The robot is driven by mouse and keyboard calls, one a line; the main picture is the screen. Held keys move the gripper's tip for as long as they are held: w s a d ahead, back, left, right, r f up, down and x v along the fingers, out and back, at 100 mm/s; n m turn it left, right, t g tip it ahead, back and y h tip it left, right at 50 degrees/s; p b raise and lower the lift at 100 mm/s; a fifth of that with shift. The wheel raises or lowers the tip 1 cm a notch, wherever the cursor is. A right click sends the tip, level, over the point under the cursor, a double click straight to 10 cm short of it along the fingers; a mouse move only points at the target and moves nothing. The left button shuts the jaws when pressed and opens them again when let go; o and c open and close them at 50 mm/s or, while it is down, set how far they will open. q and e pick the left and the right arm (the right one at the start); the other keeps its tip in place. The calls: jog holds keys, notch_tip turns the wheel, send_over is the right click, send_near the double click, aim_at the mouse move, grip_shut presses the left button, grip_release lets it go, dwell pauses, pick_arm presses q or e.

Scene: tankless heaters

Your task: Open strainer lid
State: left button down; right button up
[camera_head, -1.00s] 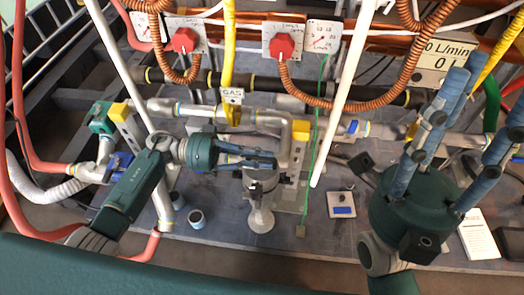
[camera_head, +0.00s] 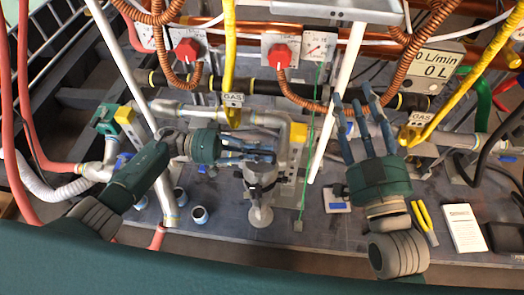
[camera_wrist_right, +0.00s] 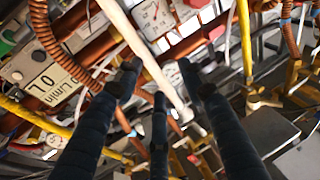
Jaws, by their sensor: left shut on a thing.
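The strainer (camera_head: 260,190) is a grey metal fitting hanging from the pipework at the middle of the head view, with a pale flared lower end. My left gripper (camera_head: 262,157) reaches in from the left with its blue fingers closed around the upper part of this fitting. The fingers cover the gripped part, so I cannot clearly make out the lid. My right gripper (camera_head: 358,105) is raised to the right of the strainer, empty, with its fingers spread.
Two red knobs (camera_head: 279,53), orange hoses and a flow meter (camera_head: 437,66) are behind. Yellow-handled pliers (camera_head: 425,222) and a white booklet (camera_head: 462,228) lie at the right. Small cups (camera_head: 199,215) stand at the left.

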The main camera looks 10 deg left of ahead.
pick_arm(q)
jog(key=shift+w+r+n+p, duration=0.25)
jog(key=shift+w+n+p, duration=0.05)
jog(key=shift+w+n, duration=0.2)
jog(key=shift+w+r+n+p, duration=0.2)
jog(key=shift+w+n+p, duration=0.1)
jog(key=shift+w+n, duration=0.65)
jog(key=shift+n, duration=0.15)
pick_arm(e)
notch_tip(320, 180, down, 10)
jog(key=d+g+h, duration=0.1)
jog(key=g, duration=0.3)
jog(key=shift+s+d+r+g, duration=0.2)
jog(key=shift+s+d+g, duration=0.05)
jog(key=shift+s+g, duration=0.1)
pick_arm(q)
jog(key=c, duration=1.8)
grip_release()
jog(key=shift+s, duration=0.1)
jog(key=shift+f, duration=0.1)
jog(key=a, duration=1.2)
jog(key=shift+s, duration=0.1)
